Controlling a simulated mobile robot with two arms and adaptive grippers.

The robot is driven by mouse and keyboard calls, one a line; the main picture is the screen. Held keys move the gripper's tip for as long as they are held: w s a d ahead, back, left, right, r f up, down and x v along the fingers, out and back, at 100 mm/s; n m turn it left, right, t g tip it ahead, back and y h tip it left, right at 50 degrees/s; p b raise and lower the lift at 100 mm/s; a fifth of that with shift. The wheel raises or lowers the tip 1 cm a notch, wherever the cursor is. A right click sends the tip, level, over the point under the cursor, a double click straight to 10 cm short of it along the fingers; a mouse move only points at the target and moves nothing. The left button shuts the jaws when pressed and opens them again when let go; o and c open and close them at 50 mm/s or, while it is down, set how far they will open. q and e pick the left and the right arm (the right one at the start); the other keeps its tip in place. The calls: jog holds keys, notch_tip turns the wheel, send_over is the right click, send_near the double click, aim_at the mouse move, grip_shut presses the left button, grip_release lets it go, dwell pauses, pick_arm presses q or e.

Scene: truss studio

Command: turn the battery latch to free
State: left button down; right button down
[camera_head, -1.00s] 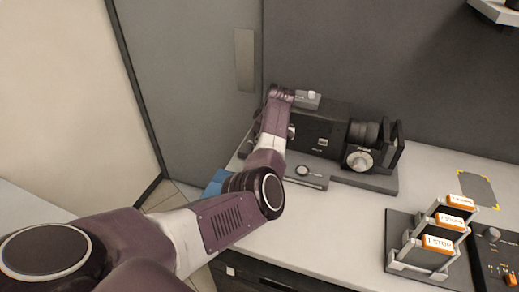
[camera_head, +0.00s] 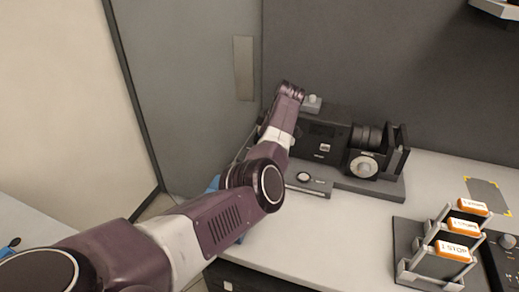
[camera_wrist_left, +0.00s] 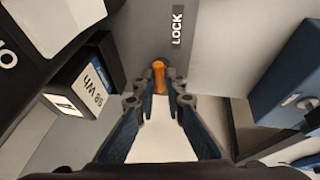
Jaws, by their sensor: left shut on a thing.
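A small orange latch lever (camera_wrist_left: 159,76) shows in the left wrist view, just below a white LOCK label on a grey panel. The fingertips of my left gripper (camera_wrist_left: 158,92) are shut on the lever from both sides. A black battery block marked "98 Wh" (camera_wrist_left: 83,84) is left of the fingers. In the head view, my left arm reaches to the left end of a dark camera rig (camera_head: 325,140). There the gripper and the latch are hidden behind my arm. My right gripper is not in view.
The rig has a lens and a round dial (camera_head: 363,166) on its right. A small grey unit (camera_head: 308,184) lies in front of it. A rack with orange-labelled holders (camera_head: 440,250) stands front right. The white counter (camera_head: 350,220) between is clear. A grey wall is behind.

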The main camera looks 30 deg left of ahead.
pick_arm(q)
jog(key=c, duration=2)
grip_release()
jog(key=shift+r, duration=0.2)
jog(key=v, duration=1.1)
jog(key=shift+d+r, duration=0.2)
jog(key=shift+r, duration=0.05)
